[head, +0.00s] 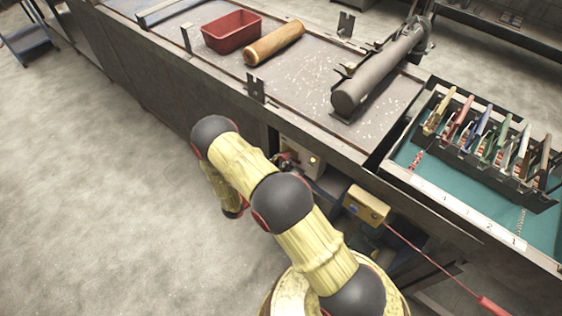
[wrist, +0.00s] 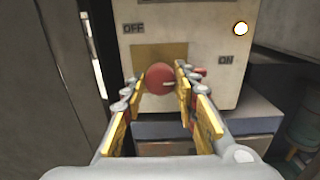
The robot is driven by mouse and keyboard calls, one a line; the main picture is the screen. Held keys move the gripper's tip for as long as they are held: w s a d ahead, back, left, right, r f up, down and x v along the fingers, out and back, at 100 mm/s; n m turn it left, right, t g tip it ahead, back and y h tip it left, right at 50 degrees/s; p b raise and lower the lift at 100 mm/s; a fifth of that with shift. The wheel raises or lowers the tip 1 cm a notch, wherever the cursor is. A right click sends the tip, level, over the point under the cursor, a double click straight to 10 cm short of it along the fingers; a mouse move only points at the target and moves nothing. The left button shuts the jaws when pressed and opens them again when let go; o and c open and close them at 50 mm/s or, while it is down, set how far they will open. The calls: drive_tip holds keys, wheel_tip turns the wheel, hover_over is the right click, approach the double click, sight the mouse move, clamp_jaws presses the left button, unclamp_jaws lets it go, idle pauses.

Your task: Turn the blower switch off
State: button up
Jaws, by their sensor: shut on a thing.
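The blower switch box (wrist: 210,45) is a pale panel with an OFF label (wrist: 133,28) at upper left and an ON label (wrist: 226,61) at right. A small lamp (wrist: 240,28) above ON glows. The round red knob (wrist: 159,79) sits between my fingertips, in front of a tan plate (wrist: 150,54). A pale mark on the knob points to the right, toward the ON side. My gripper (wrist: 164,80) is shut on the knob. In the head view, my gripper (head: 286,162) is at the box (head: 307,160) under the bench edge, partly hidden by my arm.
The bench (head: 225,75) above carries a red bin (head: 231,32), a wooden roller (head: 273,44) and a grey tube (head: 378,72). A yellow box (head: 366,205) with a red cable is right of the switch. A rack of coloured tools (head: 490,145) stands at right.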

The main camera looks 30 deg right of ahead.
drive_tip(key=c, duration=0.4)
drive_tip(key=shift+n, duration=0.4)
drive_tip(key=n+p, duration=0.1)
drive_tip(key=n, duration=0.2)
drive_tip(key=n+p, duration=0.1)
drive_tip(key=n, duration=0.3)
drive_tip(key=shift+n, duration=0.3)
drive_tip(key=n+p, duration=0.1)
drive_tip(key=n, duration=0.3)
drive_tip(key=shift+w, duration=0.1)
drive_tip(key=n, duration=0.5)
drive_tip(key=shift+f, duration=0.1)
drive_tip(key=shift+n, duration=0.4)
